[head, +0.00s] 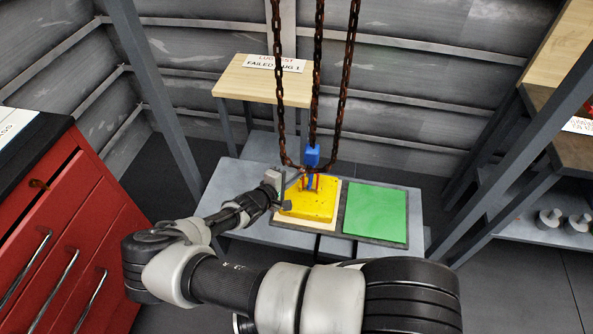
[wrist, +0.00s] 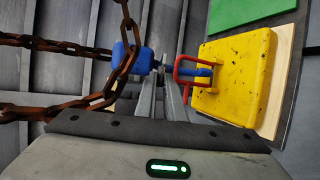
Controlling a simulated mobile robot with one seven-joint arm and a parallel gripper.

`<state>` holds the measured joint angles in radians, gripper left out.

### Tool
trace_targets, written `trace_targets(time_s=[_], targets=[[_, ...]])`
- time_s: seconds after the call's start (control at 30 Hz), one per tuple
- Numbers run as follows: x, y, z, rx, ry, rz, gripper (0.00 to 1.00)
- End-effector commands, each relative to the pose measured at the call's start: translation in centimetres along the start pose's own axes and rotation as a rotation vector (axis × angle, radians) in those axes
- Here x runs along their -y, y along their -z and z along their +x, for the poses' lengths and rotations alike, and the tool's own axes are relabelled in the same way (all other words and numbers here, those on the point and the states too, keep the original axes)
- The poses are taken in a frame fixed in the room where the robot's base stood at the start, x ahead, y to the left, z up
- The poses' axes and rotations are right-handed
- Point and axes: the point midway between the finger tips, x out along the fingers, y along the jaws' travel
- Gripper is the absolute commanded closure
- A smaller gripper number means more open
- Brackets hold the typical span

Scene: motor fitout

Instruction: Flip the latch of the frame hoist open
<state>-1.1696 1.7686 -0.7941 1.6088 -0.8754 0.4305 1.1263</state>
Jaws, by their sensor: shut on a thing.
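The frame hoist has a blue block (head: 312,156) hanging on rusty chains above a yellow slab. The blue block also shows in the wrist view (wrist: 123,60). A red handle (wrist: 180,72) stands on the yellow slab (wrist: 235,78), with a blue piece (wrist: 203,74) passing through it. My gripper (head: 295,181) reaches in from the left, beside the hoist's lower end. In the wrist view its narrow fingers (wrist: 160,80) are shut on a small part between the blue block and the red handle, seemingly the latch. The fingers largely hide that part.
Rusty chains (wrist: 118,78) loop close to my gripper on the left of the wrist view. A green plate (head: 376,213) lies right of the yellow slab on the grey bench (head: 235,182). A red cabinet (head: 60,230) stands left and a wooden table (head: 240,80) behind.

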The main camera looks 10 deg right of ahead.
Motion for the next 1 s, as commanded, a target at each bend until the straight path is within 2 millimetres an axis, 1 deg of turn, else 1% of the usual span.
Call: trace_targets(time_s=[0.17,0.2,0.3,0.57,0.67,0.77,0.87,1.0], targets=[[0.1,0.0,0.0,0.001,-0.004,0.001,1.0],[0.1,0.0,0.0,0.001,-0.004,0.001,0.88],[0.1,0.0,0.0,0.001,-0.004,0.001,0.72],[0.1,0.0,0.0,0.001,-0.004,0.001,0.72],[0.0,0.0,-0.4,0.0,-0.004,0.001,0.72],[0.0,0.1,-1.5,0.0,-0.005,0.002,0.72],[0.0,0.1,-3.5,-0.002,-0.004,0.001,0.72],[0.0,0.2,-7.0,-0.004,-0.002,0.002,0.72]])
